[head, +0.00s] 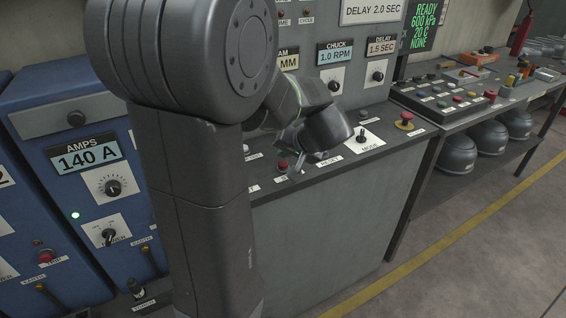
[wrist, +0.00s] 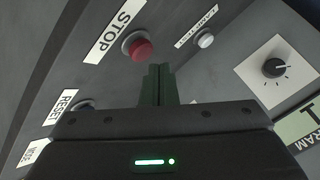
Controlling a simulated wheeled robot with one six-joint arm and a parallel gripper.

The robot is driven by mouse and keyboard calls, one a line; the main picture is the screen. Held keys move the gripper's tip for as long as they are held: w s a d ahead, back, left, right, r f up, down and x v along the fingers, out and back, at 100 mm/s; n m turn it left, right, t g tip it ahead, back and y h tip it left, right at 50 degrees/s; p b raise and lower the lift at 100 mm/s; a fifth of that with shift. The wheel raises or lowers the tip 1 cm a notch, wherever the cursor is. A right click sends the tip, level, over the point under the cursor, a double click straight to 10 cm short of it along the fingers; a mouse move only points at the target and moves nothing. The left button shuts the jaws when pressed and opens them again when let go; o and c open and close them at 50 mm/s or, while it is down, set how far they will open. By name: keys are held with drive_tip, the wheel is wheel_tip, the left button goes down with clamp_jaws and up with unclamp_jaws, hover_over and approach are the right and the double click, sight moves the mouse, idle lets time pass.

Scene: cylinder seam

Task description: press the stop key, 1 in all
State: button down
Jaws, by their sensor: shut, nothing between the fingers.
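The stop key is a red round push button (wrist: 138,48) in a grey collar, beside the white STOP label (wrist: 115,32). In the head view it shows as a small red button (head: 282,165) on the sloping front desk of the grey cabinet. My gripper (wrist: 160,72) is shut and empty. In the wrist view its fingertips appear just below and to the right of the red button. In the head view my gripper (head: 297,173) is just right of the button, low over the desk. The frames do not settle how far the tips are from the panel.
A dark key (wrist: 83,103) sits by the RESET label, partly hidden by my gripper body. A white button (wrist: 205,40) and a black knob (wrist: 274,67) lie to the right. A mode switch (head: 361,135) and red mushroom button (head: 406,118) stand farther along the desk.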

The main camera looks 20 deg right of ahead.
sight(285, 165)
drive_tip(key=shift+f, duration=0.2)
idle(0.3)
drive_tip(key=shift+f+b, duration=0.3)
drive_tip(key=shift+b, duration=0.4)
drive_tip(key=shift+f+b, duration=0.5)
drive_tip(key=shift+b, duration=0.1)
idle(0.4)
drive_tip(key=shift+r, duration=0.1)
drive_tip(key=shift+r+p, duration=0.55)
drive_tip(key=shift+r, duration=0.35)
drive_tip(key=shift+r, duration=0.1)
drive_tip(key=shift+r+p, duration=1.5)
drive_tip(key=shift+r, duration=0.95)
drive_tip(key=shift+f, duration=0.15)
